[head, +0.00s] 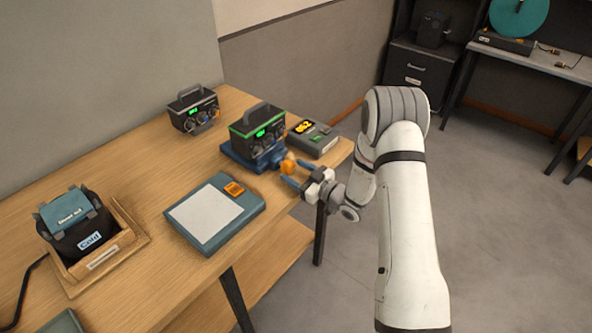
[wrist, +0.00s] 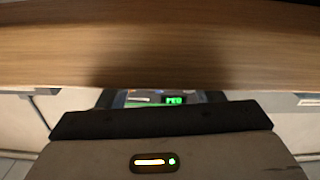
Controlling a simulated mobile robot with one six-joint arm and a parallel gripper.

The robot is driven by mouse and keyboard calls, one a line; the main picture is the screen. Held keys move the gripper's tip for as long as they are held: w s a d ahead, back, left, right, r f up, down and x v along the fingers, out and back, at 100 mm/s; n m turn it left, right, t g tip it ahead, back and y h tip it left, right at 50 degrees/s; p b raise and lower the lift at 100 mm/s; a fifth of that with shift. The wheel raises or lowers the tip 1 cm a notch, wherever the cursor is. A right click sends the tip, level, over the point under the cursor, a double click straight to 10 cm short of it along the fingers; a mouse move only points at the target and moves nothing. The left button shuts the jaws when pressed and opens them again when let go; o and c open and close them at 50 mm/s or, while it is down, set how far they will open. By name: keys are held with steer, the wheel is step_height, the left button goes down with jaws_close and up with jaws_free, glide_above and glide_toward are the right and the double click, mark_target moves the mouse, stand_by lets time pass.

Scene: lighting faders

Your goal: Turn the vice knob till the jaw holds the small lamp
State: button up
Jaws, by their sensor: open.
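A blue vice (head: 236,158) stands near the table's right end. A black box with a carry handle, a green stripe and a green display (head: 257,134) sits in it; I cannot tell whether this is the small lamp, or whether the jaw touches it. The orange knob (head: 287,166) is on the vice's near right side. My gripper (head: 291,171) reaches in from the right, its blue fingers open and apart at the knob. Whether they touch it is unclear. The wrist view shows no knob or fingers that I can make out.
A similar black box (head: 193,110) stands behind to the left. A device with a yellow display (head: 313,138) is right of the vice. A teal pad (head: 213,215) and a wooden tray (head: 135,238) holding a black bag lie on the table (head: 150,165).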

steer(key=shift+w+a, duration=0.15)
steer(key=shift+c, duration=0.2)
steer(key=c, duration=0.9)
steer(key=shift+f+m+b, duration=0.15)
steer(key=shift+m+b, duration=0.7)
steer(key=shift+m, duration=0.05)
steer(key=shift+m+b, duration=0.45)
steer(key=shift+m, duration=0.95)
steer(key=o, duration=0.9)
steer(key=shift+o, duration=0.2)
